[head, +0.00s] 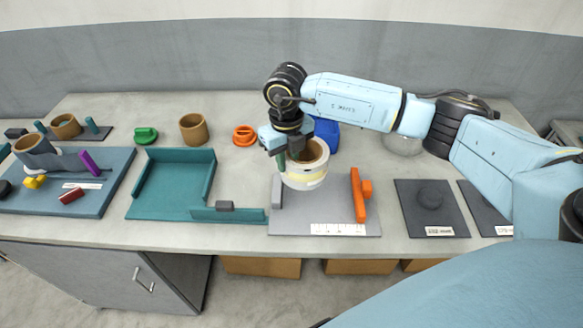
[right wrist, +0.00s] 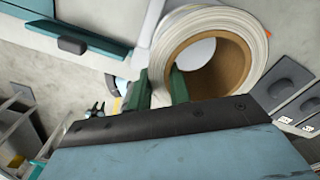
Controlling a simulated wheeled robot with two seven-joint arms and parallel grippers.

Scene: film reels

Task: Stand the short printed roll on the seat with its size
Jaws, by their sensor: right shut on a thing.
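The short printed roll (head: 305,179) is a white band with faint print around a brown cardboard core. My right gripper (head: 288,158) is shut on its wall at the left side, one green finger inside the core and one outside. The roll is upright over the grey measuring plate (head: 330,211); I cannot tell if it touches. The right wrist view shows the roll (right wrist: 192,22) from above, between the fingers (right wrist: 161,86). Dark seats, one with a round hub (head: 431,198), the other (head: 484,208) partly behind my arm, lie to the right. Their labels are too small to read. My left gripper is out of view.
An orange fence (head: 358,195) stands on the plate beside the roll. A teal tray (head: 165,185) and a blue-grey board (head: 105,200) with a grey-wrapped roll lie left. Behind are a bare brown core (head: 194,129), an orange ring (head: 245,135) and a blue object (head: 326,137).

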